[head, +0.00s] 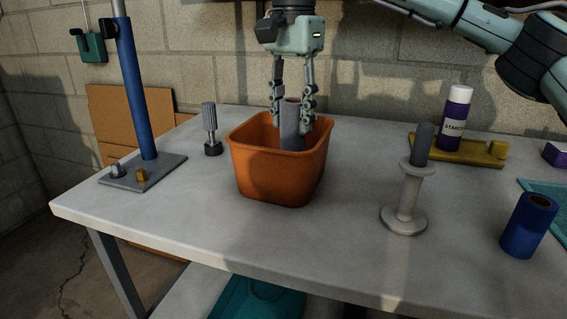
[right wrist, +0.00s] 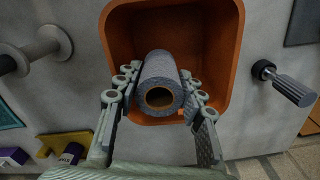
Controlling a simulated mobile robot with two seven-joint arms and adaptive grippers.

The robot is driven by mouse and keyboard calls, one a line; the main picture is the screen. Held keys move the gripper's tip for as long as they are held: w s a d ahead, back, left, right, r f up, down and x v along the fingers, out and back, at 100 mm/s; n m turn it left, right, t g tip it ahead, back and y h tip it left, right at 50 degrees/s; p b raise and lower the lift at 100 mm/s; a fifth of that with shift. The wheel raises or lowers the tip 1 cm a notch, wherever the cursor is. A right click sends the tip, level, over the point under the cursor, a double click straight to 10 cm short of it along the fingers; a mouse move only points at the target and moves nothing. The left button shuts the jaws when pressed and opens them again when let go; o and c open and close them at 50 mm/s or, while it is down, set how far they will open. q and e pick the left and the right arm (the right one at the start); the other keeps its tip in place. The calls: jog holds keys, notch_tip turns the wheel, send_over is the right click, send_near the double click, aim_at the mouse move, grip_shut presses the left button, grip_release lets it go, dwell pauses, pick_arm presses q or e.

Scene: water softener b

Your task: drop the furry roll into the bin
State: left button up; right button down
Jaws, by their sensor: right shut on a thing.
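The furry roll (head: 291,126) is a grey, fuzzy cylinder with a hollow tan core. It is upright between the fingers of my right gripper (head: 293,118), which is shut on it. The bin (head: 282,184) is an orange open-topped tub on the table. The roll is over the bin's opening, its lower part hidden behind the front rim. In the right wrist view the roll (right wrist: 161,84) is held between both fingers, with the orange bin (right wrist: 232,60) around and beyond it. I cannot tell whether the roll touches the bin's floor. My left gripper is not in view.
On the grey table (head: 200,217), a knurled grey-handled tool (head: 210,128) stands left of the bin and a blue post (head: 135,90) further left. A pale spool stand (head: 407,197), a blue roll (head: 528,225) and a starch bottle (head: 456,118) stand to the right.

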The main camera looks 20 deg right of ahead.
jog(key=c, duration=0.9)
grip_release()
jog(key=shift+o, duration=0.2)
notch_tip(320, 180, up, 12)
jog(key=shift+r, duration=0.1)
